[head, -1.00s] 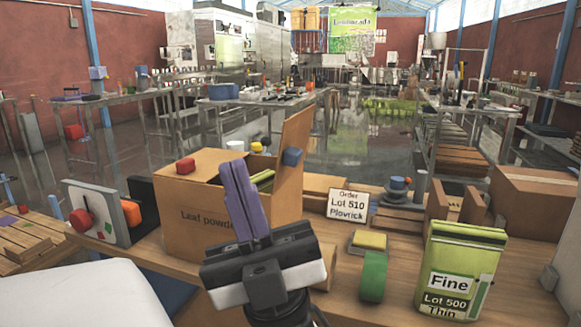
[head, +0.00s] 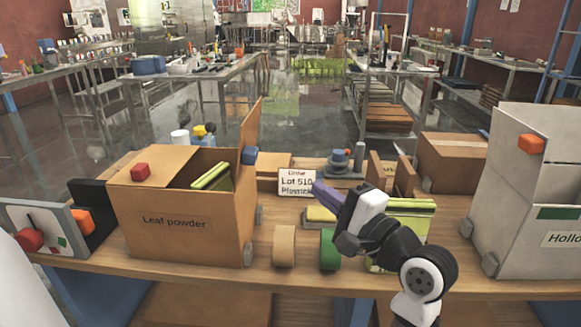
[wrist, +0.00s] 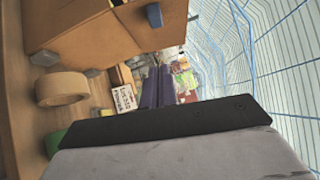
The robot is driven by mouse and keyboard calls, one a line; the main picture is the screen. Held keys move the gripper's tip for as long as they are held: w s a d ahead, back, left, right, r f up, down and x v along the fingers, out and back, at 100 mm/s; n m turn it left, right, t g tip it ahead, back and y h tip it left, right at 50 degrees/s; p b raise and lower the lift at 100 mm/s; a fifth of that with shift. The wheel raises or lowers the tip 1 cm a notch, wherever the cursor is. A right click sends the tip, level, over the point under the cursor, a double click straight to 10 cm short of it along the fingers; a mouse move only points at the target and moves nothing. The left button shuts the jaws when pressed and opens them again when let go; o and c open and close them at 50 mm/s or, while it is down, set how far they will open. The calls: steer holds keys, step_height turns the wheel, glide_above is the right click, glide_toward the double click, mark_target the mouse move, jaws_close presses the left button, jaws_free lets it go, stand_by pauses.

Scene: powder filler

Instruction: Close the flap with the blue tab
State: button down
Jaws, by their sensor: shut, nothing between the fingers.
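The cardboard box labelled "Leaf powder" (head: 174,238) stands on the wooden bench. Its flap with the blue tab (head: 250,155) stands upright at the box's right side. The flap with the red tab (head: 140,172) lies flat over the left of the top. Green packs (head: 212,177) show in the opening between. My gripper (head: 318,188), with purple fingers, is shut and empty, to the right of the box and apart from the flap. In the wrist view the fingers (wrist: 157,85) point past the box, and the blue tab (wrist: 153,15) shows at the top.
A sign (head: 297,182), a tan tape roll (head: 284,246) and a green roll (head: 328,249) stand right of the box. A green pack (head: 400,262) is partly behind my arm. A large pale box (head: 530,220) stands far right. A dial panel (head: 40,228) stands left.

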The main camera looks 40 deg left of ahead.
steer(key=s+p+x, duration=0.3)
steer(key=x, duration=0.9)
steer(key=shift+a+r, duration=0.2)
steer(key=shift+a, duration=0.3)
steer(key=shift+w+r, duration=0.1)
steer(key=shift+w, duration=0.1)
